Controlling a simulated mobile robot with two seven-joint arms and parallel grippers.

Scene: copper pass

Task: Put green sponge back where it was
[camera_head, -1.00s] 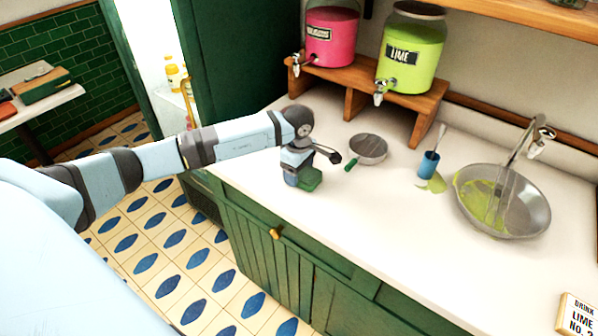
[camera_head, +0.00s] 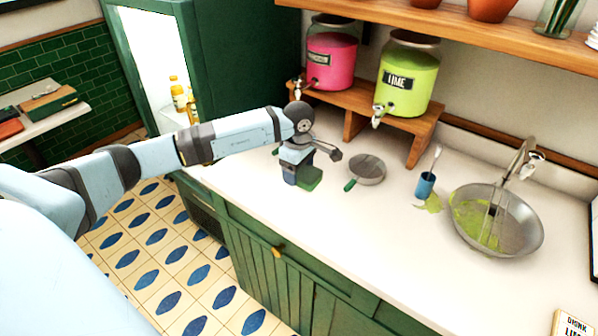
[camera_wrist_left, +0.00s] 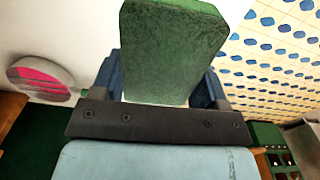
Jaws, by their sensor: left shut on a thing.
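The green sponge (camera_head: 310,178) is at the tip of my left gripper (camera_head: 298,176), low over the counter near its front left edge. In the left wrist view the sponge (camera_wrist_left: 170,50) sits between the two blue fingers of the left gripper (camera_wrist_left: 165,85), which is shut on it. I cannot tell whether the sponge touches the counter. My right gripper is not in view.
A strainer with a green handle (camera_head: 367,170) lies just right of the gripper. A blue cup (camera_head: 425,186) stands beside a green spill (camera_head: 433,204). Pink (camera_head: 332,60) and lime (camera_head: 408,78) dispensers stand on a wooden riser (camera_head: 355,118) behind.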

